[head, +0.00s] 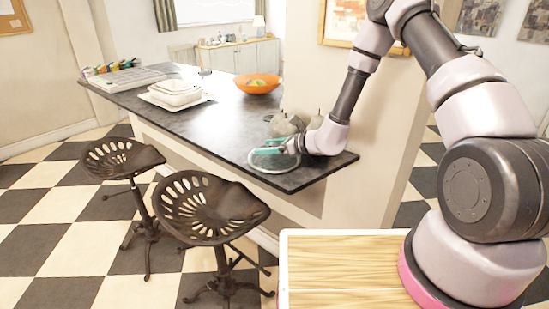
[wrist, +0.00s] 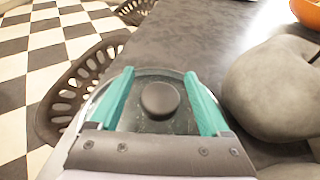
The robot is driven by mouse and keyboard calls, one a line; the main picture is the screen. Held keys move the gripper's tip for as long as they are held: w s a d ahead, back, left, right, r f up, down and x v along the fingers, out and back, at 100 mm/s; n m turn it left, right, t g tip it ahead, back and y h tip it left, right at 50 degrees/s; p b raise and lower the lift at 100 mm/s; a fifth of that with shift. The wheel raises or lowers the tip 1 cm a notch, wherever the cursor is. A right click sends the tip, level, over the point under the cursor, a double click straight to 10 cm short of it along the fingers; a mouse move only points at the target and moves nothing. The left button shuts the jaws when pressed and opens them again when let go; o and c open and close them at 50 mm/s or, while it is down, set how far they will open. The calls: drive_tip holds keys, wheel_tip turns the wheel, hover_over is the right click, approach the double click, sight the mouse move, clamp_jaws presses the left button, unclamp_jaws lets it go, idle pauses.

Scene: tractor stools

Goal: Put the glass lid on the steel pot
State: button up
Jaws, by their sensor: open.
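The glass lid (wrist: 150,127) lies on the dark counter, its round black knob (wrist: 160,99) facing up. In the head view the lid's clear rim (head: 268,169) shows near the counter's front right end, partly hidden by my gripper (head: 272,149). My gripper (wrist: 160,74) is open, with its teal fingers on either side of the knob and apart from it. I cannot make out a steel pot in either view.
Grey rounded objects (head: 284,125) stand close beside the lid; one (wrist: 272,90) is right of my fingers. An orange bowl (head: 258,84) and white dishes (head: 175,93) are farther along the counter (head: 215,128). Two metal stools (head: 208,208) stand along its front.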

drive_tip(key=shift+w+a, duration=0.1)
drive_tip(key=shift+a, duration=0.1)
clamp_jaws()
